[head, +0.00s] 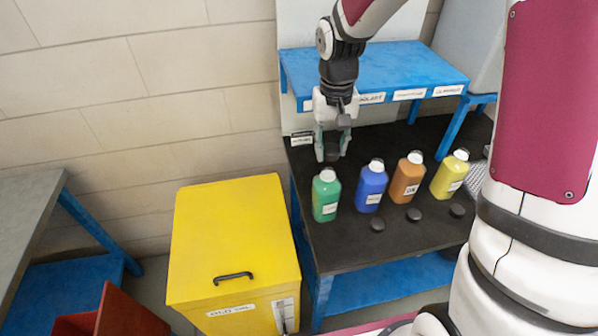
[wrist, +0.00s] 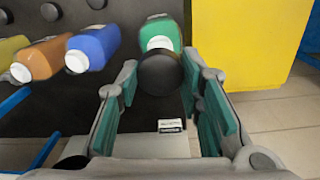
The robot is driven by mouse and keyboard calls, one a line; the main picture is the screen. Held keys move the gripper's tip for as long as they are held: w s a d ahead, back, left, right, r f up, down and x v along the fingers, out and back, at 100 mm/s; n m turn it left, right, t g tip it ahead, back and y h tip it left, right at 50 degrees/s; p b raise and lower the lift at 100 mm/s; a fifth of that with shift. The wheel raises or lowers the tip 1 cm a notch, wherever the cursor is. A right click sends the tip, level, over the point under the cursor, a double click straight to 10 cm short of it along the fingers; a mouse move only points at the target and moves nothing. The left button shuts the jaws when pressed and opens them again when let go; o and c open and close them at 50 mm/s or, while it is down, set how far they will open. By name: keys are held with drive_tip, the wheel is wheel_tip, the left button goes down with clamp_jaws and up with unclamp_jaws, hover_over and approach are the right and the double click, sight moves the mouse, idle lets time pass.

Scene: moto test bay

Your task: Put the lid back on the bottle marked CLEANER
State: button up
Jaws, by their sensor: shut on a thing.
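My gripper (head: 332,150) is shut on a round black lid (wrist: 160,73) and holds it above the bench, just behind the green bottle (head: 326,195). In the wrist view the lid sits between my fingertips (wrist: 158,84) and partly covers the green bottle (wrist: 162,32). A blue bottle (head: 371,187), an orange bottle (head: 407,178) and a yellow bottle (head: 449,175) stand to its right. All have white tops and white labels. The orange one's label seems to read OIL. I cannot read which bottle is marked CLEANER.
Three black lids lie on the dark bench top, in front of the blue (head: 378,225), orange (head: 414,214) and yellow (head: 457,210) bottles. A blue shelf (head: 420,66) with labels stands behind. A yellow bin (head: 236,235) is at the left. Grey cloth (head: 476,178) lies at right.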

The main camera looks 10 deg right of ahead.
sight(328, 172)
drive_tip(key=shift+w+d+r, duration=0.15)
drive_tip(key=shift+r, duration=0.25)
drive_tip(key=shift+w+f+m, duration=0.2)
drive_tip(key=shift+f+m, duration=0.05)
drive_tip(key=shift+m, duration=0.05)
drive_tip(key=shift+f+b, duration=0.75)
drive_tip(key=shift+f, duration=2.15)
drive_tip(key=shift+f, duration=0.15)
idle(0.3)
drive_tip(key=o, duration=0.8)
drive_tip(key=shift+o, duration=0.6)
drive_tip(key=o, duration=0.4)
drive_tip(key=shift+c, duration=0.2)
